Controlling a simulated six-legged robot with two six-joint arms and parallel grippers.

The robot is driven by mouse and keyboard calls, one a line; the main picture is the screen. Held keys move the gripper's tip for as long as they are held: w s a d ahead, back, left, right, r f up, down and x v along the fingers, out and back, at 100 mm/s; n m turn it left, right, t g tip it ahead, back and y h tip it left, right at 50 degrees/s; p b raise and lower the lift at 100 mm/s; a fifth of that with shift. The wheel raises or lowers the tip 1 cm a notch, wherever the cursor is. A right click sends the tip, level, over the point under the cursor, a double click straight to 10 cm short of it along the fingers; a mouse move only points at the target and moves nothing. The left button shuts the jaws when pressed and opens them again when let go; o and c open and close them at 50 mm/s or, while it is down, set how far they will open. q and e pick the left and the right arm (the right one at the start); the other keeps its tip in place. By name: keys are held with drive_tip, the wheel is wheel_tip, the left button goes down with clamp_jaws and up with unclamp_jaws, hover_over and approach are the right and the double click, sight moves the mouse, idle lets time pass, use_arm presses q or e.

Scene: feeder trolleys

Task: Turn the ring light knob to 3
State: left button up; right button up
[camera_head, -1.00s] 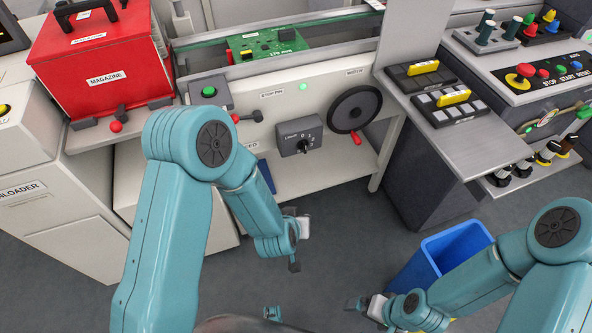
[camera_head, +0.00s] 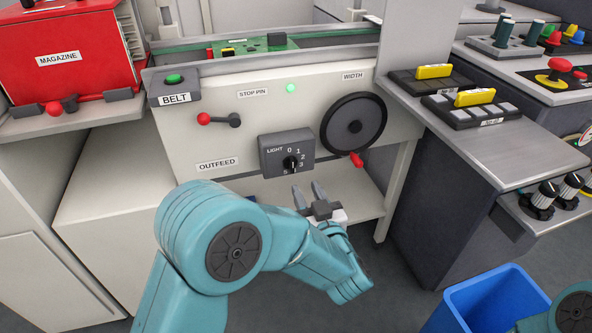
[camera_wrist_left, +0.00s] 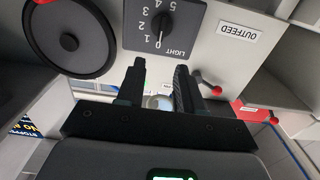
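The ring light knob (camera_head: 291,163) is a small black knob on a dark grey box (camera_head: 270,147) marked LIGHT, with numbers around it, on the white machine front. In the left wrist view the knob (camera_wrist_left: 161,24) shows upside down, just beyond my fingertips. Its pointer seems to face the 0, but it is small. My left gripper (camera_head: 306,188) is just below the box in the head view, empty, fingers apart and pointing up toward it. The open fingers also show in the left wrist view (camera_wrist_left: 160,68), not touching the knob. My right gripper is out of view.
A black handwheel (camera_head: 353,122) with a red handle is right of the box. A red-tipped lever (camera_head: 220,120) and green belt button (camera_head: 174,80) are up left. A grey shelf (camera_head: 480,140) juts out at right, above a blue bin (camera_head: 490,300).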

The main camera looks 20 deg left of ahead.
sight(293, 162)
use_arm(q)
drive_tip(key=b+x, duration=0.1)
drive_tip(key=x, duration=0.7)
drive_tip(key=shift+w+a+f+b, duration=0.15)
drive_tip(key=shift+w+a+b, duration=0.15)
drive_tip(key=shift+w+a, duration=0.3)
drive_tip(key=shift+w, duration=0.2)
clamp_jaws()
